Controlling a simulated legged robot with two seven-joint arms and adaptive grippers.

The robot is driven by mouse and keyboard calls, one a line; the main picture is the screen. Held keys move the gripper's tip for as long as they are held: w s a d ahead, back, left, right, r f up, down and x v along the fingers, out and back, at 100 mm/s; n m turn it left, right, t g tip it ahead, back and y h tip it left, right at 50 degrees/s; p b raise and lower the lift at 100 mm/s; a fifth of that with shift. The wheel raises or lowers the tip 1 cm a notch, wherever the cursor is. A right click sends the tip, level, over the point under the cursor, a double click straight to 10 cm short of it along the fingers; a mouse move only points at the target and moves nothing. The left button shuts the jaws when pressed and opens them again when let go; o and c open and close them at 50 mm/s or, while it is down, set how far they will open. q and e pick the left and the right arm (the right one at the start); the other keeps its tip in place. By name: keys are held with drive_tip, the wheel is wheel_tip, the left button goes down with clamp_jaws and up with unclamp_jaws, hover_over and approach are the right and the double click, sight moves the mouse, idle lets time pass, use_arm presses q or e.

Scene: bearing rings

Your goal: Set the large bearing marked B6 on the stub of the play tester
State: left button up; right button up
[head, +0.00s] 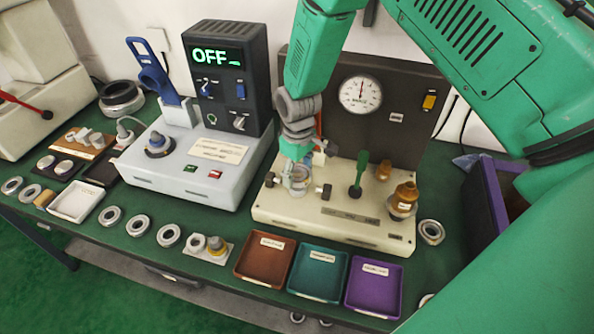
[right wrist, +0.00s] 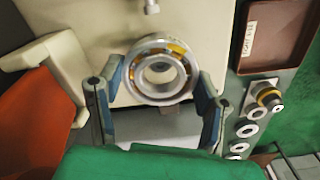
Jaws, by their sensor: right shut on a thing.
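My right gripper (head: 298,172) is over the left part of the play tester, shut on a large bearing (head: 299,182). In the right wrist view the bearing (right wrist: 160,70) is a silver ring with a yellowish cage, between the two fingertips (right wrist: 160,78). Its B6 mark is not readable. The play tester (head: 325,208) has a cream base and a dark back panel with a round dial (head: 361,93). The bearing is at the tester's left end, where the stub is hidden; I cannot tell whether it is around the stub. My left gripper is not in view.
Brown (head: 264,259), teal (head: 317,271) and purple (head: 373,286) trays line the front edge. Several loose rings lie left of them, and one ring (head: 431,232) lies right of the tester. A green lever (head: 359,174) and amber knob (head: 405,194) stand on the tester. A grey OFF unit (head: 190,165) is at left.

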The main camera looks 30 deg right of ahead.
drive_tip(key=shift+f+b, duration=1)
drive_tip(key=shift+f, duration=0.8)
drive_tip(key=o, duration=1.5)
